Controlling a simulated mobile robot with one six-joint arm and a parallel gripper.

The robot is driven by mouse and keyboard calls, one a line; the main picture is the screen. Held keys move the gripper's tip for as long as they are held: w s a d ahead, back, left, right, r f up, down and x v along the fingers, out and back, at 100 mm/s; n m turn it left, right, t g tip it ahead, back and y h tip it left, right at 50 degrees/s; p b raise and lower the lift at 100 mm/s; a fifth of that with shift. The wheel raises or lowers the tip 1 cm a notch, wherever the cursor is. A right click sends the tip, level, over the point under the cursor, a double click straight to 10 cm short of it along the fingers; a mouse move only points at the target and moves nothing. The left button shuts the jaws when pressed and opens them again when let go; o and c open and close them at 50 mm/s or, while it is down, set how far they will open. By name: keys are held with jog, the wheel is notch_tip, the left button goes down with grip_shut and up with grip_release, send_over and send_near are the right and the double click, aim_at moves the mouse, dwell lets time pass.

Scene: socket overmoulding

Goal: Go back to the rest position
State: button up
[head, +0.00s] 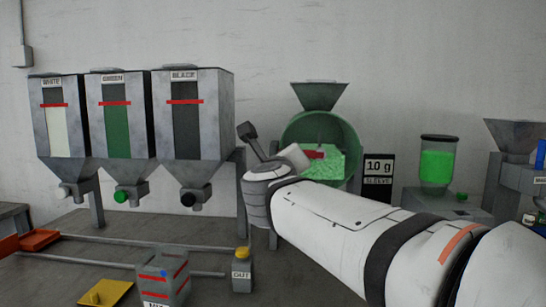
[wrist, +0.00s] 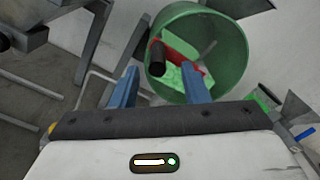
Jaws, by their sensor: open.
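My gripper (wrist: 159,68) shows in the wrist view as two blue fingers, apart and with nothing held between them. Beyond the fingers is a green drum (wrist: 236,50), with a red bar (wrist: 186,56) and a dark cylindrical handle (wrist: 157,62) at its mouth. In the head view my white arm reaches from the lower right to the front of the same drum (head: 345,125). My fingers cannot be made out in the head view.
Hoppers marked white (head: 57,140), green (head: 112,140) and black (head: 208,120) stand at the left. A "10 g" sign (head: 378,170) and a green-filled jar (head: 437,167) stand right of the drum. In front are a grey box (head: 163,275), a yellow tray (head: 105,291) and an "OUT" post (head: 241,274).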

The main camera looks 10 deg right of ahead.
jog(key=s+a+f+n+g+y+p, duration=0.2)
jog(key=s+a+n+g+y+p, duration=0.25)
jog(key=n+y+p, duration=1)
jog(key=s+d+f+n+g+h+p, duration=0.3)
jog(key=s+d+f+n+g+h, duration=0.1)
jog(key=s+n, duration=0.4)
jog(key=s+d+f+n+g+h+p, duration=0.3)
jog(key=s+f+n+g+h, duration=0.3)
jog(key=s+n, duration=0.3)
jog(key=shift+s+d+f+p, duration=0.4)
jog(key=shift+s+f+p, duration=0.35)
jog(key=shift+s, duration=0.45)
